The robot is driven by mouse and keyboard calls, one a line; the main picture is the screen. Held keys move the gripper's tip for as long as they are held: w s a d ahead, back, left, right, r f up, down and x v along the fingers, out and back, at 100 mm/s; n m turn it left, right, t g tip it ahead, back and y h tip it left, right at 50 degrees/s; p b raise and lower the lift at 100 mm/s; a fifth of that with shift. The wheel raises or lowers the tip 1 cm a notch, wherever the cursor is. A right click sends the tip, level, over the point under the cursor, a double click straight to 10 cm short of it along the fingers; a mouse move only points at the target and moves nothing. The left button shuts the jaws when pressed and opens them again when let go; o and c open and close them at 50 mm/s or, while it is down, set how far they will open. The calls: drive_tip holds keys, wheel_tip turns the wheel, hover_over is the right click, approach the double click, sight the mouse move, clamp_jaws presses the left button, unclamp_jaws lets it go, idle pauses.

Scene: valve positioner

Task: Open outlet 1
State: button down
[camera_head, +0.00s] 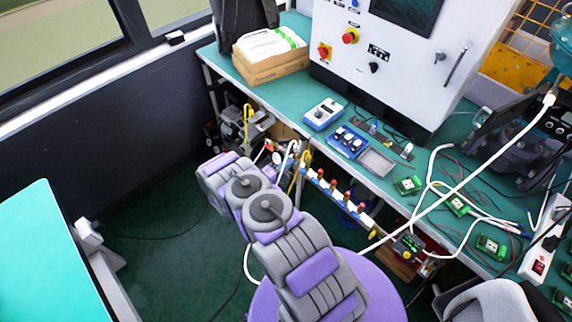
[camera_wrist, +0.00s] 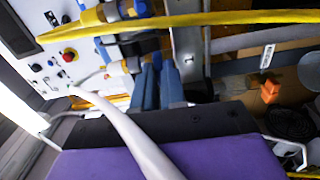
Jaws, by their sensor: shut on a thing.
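A blue-and-white valve manifold (camera_head: 338,196) with several red-orange knobs hangs below the front edge of the workbench, right of my arm. In the wrist view, blue and black fittings (camera_wrist: 128,47) with a yellow hose (camera_wrist: 235,18) lie across the top. My gripper (camera_wrist: 158,65) reaches up to these fittings with its two blue-grey fingers close together. It is shut on a small part at the fittings, mostly hidden between the fingertips. I cannot tell which outlet it belongs to, or how far it is turned. In the head view my arm hides the gripper.
The green workbench (camera_head: 285,88) carries a white control cabinet (camera_head: 400,65) and a cardboard box (camera_head: 270,62). A white hose (camera_head: 460,185) crosses in front at the right. In the wrist view, an orange part (camera_wrist: 270,92) sits to the right. Floor is open left of my arm.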

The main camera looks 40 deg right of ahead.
drive_tip(key=shift+a+f+m+p, duration=0.1)
drive_tip(key=shift+m+p, duration=0.25)
drive_tip(key=shift+m, duration=3.95)
drive_tip(key=shift+a+f+m+p, duration=0.1)
drive_tip(key=shift+m+p, duration=0.2)
drive_tip(key=shift+m, duration=4)
drive_tip(key=shift+d, duration=0.1)
drive_tip(key=c, duration=1.2)
unclamp_jaws()
drive_tip(key=shift+r, duration=0.1)
drive_tip(key=s+a+p, duration=0.1)
drive_tip(key=a+p, duration=0.1)
drive_tip(key=a, duration=1.5)
drive_tip(key=shift+a, duration=0.2)
drive_tip(key=shift+s, duration=0.1)
